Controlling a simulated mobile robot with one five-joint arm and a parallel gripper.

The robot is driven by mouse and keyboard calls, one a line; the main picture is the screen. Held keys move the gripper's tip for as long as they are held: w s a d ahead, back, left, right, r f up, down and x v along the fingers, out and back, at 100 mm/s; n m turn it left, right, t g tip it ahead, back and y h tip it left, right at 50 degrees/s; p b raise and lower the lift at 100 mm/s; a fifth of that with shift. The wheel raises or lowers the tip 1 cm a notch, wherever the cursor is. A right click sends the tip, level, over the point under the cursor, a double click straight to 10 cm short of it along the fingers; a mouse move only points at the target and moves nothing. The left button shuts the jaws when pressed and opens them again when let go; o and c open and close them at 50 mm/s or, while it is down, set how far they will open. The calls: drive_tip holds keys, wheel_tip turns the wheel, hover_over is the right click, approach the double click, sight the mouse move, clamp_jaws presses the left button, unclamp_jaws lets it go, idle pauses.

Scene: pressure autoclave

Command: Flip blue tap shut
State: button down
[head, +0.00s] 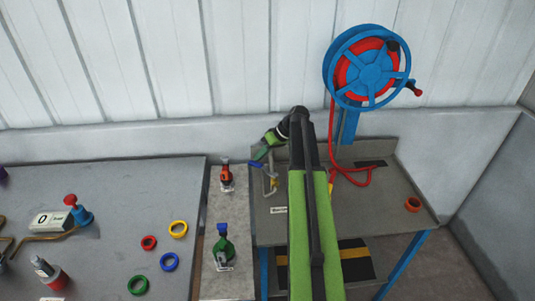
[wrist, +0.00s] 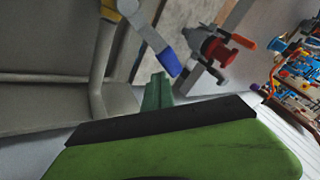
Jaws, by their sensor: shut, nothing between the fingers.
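The blue tap's lever is grey with a blue end (wrist: 168,62) in the wrist view, running from a yellow part (wrist: 127,7) at the top. In the head view its blue end (head: 256,164) shows beside a bent pipe (head: 273,183) at the back left of the grey sink bench. My gripper (head: 262,153) is shut and empty, close to the blue end in the head view. In the wrist view its green fingertips (wrist: 158,80) are just below and left of the blue end. I cannot tell whether they touch.
A blue hose reel (head: 353,97) with a red hose hangs on the wall at right. Coloured rings (head: 178,228) lie on the left table.

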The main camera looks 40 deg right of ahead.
sight(254, 164)
drive_tip(key=shift+s+a, duration=0.2)
drive_tip(key=shift+a, duration=1.05)
drive_tip(key=shift+s+a, duration=0.25)
drive_tip(key=shift+a, duration=0.25)
drive_tip(key=shift+s+a, duration=0.25)
drive_tip(key=shift+a, duration=0.2)
drive_tip(key=shift+r+p, duration=0.3)
drive_tip(key=w+d+r+p, duration=0.1)
drive_tip(key=d+r+p, duration=0.4)
drive_tip(key=r+p, duration=0.2)
drive_tip(key=shift+w+d+r, duration=0.2)
drive_tip(key=shift+w+d, duration=0.05)
drive_tip(key=shift+d, duration=0.15)
